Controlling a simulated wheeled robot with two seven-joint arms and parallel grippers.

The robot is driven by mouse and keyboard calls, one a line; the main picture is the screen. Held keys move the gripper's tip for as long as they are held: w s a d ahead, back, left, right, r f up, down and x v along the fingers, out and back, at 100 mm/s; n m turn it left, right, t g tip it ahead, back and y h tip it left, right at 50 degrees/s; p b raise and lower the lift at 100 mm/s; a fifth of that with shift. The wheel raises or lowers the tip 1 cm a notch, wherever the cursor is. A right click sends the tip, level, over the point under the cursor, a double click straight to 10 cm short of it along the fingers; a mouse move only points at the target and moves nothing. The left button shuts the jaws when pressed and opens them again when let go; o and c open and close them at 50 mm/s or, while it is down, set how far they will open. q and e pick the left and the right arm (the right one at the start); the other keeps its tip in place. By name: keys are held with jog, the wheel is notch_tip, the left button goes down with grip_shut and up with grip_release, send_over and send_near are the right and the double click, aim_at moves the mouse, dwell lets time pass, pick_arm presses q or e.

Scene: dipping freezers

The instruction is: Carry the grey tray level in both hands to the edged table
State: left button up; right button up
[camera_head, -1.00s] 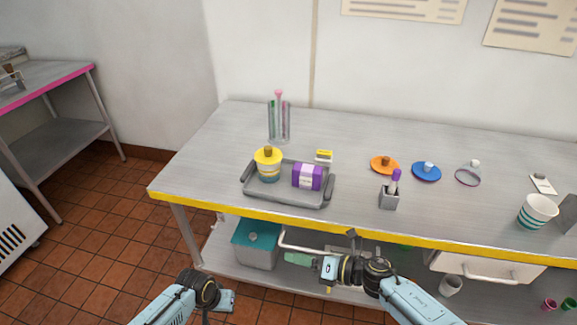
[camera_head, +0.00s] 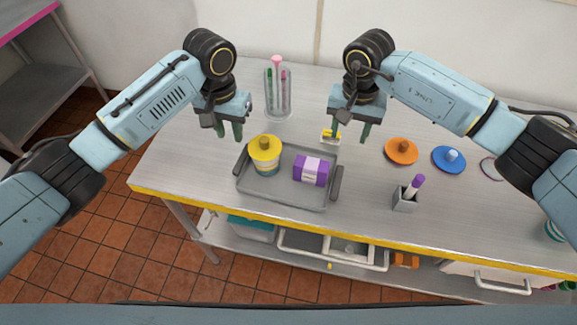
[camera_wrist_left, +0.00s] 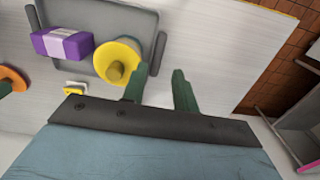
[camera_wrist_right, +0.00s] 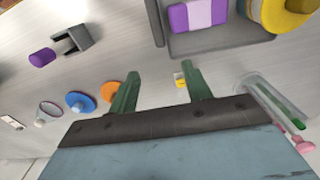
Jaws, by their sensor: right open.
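The grey tray (camera_head: 276,190) lies flat on the steel table with the yellow edge (camera_head: 290,230). It carries a pot with a yellow lid (camera_head: 265,155) and a purple and white box (camera_head: 311,170). A dark handle stands at each short side of the tray. My left gripper (camera_head: 230,132) is open and empty, above the table behind the tray's left side. My right gripper (camera_head: 350,136) is open and empty, behind the tray's right side. The tray shows beyond the fingers in the left wrist view (camera_wrist_left: 85,14) and the right wrist view (camera_wrist_right: 215,40).
A glass holder with coloured sticks (camera_head: 278,92) stands behind the tray. A small yellow-topped block (camera_head: 329,137) is near my right gripper. Orange (camera_head: 401,152) and blue (camera_head: 448,160) lids and a grey pen holder (camera_head: 405,199) stand right. A pink-edged table (camera_head: 28,18) is far left.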

aim_at(238, 166)
pick_arm(q)
notch_tip(238, 166, down, 14)
jog(key=shift+w+r, duration=0.1)
jog(key=shift+r, duration=0.15)
pick_arm(e)
notch_tip(238, 166, down, 13)
jog(key=shift+w+f, duration=0.1)
jog(key=shift+f, duration=0.1)
pick_arm(q)
grip_shut()
pick_arm(e)
jog(key=c, duration=0.6)
grip_shut()
